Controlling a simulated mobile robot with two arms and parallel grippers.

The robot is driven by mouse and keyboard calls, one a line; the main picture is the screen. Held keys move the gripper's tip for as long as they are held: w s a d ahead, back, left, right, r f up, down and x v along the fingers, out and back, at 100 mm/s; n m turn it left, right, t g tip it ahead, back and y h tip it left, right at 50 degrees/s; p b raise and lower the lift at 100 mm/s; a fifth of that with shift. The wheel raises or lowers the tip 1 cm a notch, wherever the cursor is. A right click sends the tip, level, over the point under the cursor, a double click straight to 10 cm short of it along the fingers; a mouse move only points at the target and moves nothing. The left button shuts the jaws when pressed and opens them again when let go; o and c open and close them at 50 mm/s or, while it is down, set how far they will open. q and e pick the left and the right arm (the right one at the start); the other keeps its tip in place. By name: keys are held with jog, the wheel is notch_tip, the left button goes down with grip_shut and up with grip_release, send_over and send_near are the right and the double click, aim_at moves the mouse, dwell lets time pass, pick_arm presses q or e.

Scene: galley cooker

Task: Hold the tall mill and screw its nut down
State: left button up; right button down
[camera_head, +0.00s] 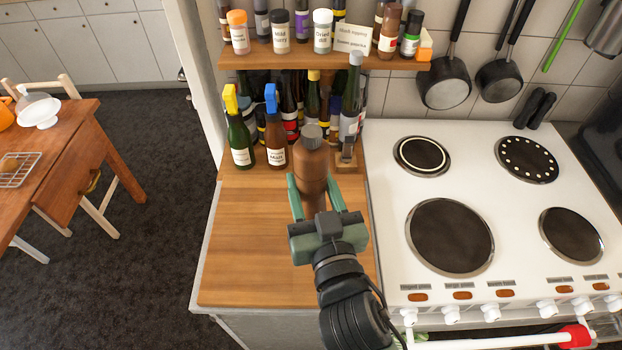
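The tall mill (310,168), brown and wooden with a grey nut (312,131) on top, stands upright at the back right of the wooden worktop. My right gripper (314,184) comes up from the bottom of the view. Its two green fingers lie on either side of the mill's body, below the nut. Whether the fingers press on the mill or stand a little apart from it cannot be told. The mill's foot is hidden behind the gripper. My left gripper is not in view.
Oil and sauce bottles (240,140) stand behind the mill to the left, under a spice shelf (280,60). A small wooden stand (346,160) is close on the right. The white cooker (386,200) adjoins the worktop (240,250), whose front left is clear.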

notch_tip(320, 180, down, 13)
jog(key=b, duration=1)
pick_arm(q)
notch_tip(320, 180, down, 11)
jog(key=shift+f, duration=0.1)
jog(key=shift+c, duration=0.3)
